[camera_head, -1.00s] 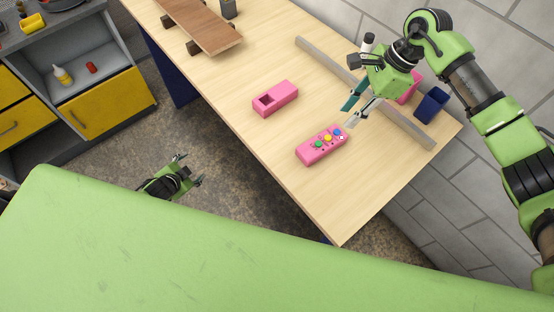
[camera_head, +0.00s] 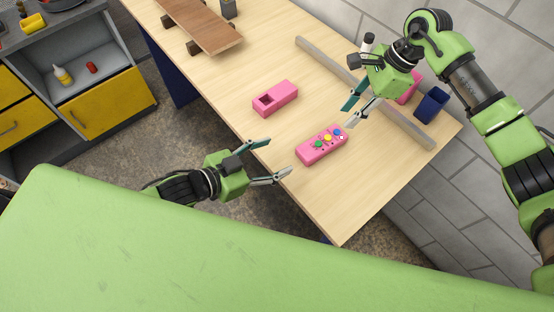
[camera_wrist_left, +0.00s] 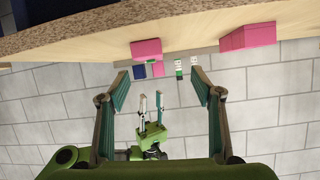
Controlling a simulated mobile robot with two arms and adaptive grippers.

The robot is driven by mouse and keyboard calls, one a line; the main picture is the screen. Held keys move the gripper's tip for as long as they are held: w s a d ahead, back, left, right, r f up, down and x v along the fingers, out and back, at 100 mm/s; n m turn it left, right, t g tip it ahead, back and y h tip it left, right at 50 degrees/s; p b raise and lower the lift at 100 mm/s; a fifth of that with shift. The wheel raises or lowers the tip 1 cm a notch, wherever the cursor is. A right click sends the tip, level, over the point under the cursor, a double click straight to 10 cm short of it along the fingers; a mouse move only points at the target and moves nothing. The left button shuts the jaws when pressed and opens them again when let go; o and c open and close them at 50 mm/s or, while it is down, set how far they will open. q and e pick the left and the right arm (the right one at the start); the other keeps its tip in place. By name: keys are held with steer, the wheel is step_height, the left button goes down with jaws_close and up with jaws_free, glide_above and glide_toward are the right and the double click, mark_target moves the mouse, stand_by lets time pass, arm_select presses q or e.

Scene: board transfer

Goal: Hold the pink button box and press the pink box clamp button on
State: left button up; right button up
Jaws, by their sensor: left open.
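The pink button box (camera_head: 311,155) lies on the wooden table near its front edge. Several coloured buttons, among them green, yellow and blue, are on its top; I cannot tell which one is the clamp button. My left gripper (camera_head: 280,157) is open and empty, just left of the box at the table's front edge, fingers pointing toward it. My right gripper (camera_head: 346,117) is open above the table, close to the box's far right end and apart from it.
A second pink box (camera_head: 284,104) with a square opening lies further left on the table (camera_head: 255,65). A grey rail (camera_head: 400,125) runs along the back. A blue container (camera_head: 432,104) and a pink one (camera_head: 411,91) stand behind it. A wooden board (camera_head: 205,25) is at the far left.

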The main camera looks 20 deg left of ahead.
mark_target(309, 150)
arm_select(q)
steer(key=shift+s+d+r+n+h, duration=0.1)
steer(key=shift+s+d+n+h, duration=0.1)
steer(key=shift+d, duration=0.25)
steer(key=shift+s+d+r+n+h, duration=0.1)
steer(key=shift+s+d, duration=0.1)
steer(key=shift+d, duration=0.25)
steer(key=shift+w+d+f, duration=0.15)
steer(key=shift+w+d, duration=0.05)
steer(key=shift+d, duration=0.05)
steer(key=x, duration=1.3)
steer(key=shift+s+f, duration=0.1)
steer(key=shift+f, duration=0.05)
steer(key=shift+a, duration=0.1)
steer(key=c, duration=1.3)
arm_select(e)
jaws_close()
steer(key=shift+a, duration=0.1)
